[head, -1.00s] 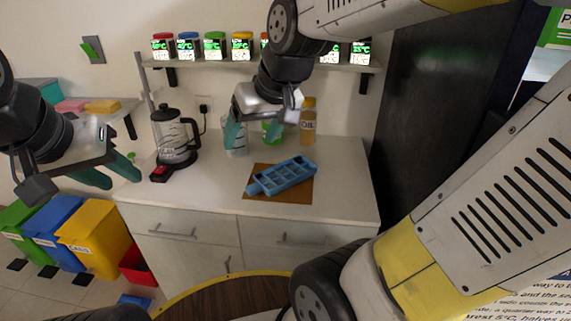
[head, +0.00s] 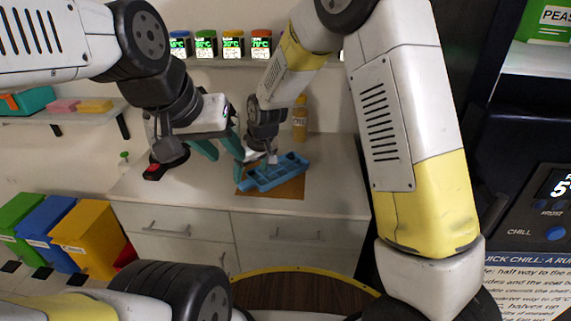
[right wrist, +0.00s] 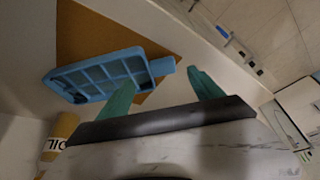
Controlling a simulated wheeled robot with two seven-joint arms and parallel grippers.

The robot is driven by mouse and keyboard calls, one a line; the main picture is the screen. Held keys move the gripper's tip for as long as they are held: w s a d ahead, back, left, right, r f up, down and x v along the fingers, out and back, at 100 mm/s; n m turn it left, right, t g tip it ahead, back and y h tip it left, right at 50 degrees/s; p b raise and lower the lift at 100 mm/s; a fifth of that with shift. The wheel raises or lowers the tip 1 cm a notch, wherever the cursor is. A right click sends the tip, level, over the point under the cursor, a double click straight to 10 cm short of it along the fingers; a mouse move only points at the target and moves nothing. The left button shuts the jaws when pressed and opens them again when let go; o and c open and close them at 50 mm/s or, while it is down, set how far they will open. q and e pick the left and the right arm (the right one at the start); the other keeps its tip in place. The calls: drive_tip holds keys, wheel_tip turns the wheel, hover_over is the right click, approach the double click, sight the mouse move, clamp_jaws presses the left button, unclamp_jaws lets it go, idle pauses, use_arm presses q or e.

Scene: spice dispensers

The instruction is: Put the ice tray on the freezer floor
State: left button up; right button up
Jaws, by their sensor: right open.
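The blue ice tray (head: 278,174) lies on a brown mat (head: 294,189) on the white counter. It also shows in the right wrist view (right wrist: 98,78), with its handle end (right wrist: 162,66) towards the gap between the fingers. My right gripper (head: 262,160) is open at the tray's left end; its spread teal fingers (right wrist: 162,92) show in the right wrist view, one overlapping the tray's edge. Contact cannot be told. My left gripper (head: 220,148) is open and empty, above the counter left of the tray. The freezer floor cannot be made out.
An oil bottle (head: 300,120) stands behind the tray. A dark appliance with a chill panel (head: 545,215) stands at the right. Spice dispensers (head: 232,45) line the shelf. Coloured bins (head: 85,232) stand at the lower left. The grippers are close together.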

sight(247, 183)
drive_tip(key=x, duration=0.6)
drive_tip(key=shift+a, duration=0.2)
clamp_jaws()
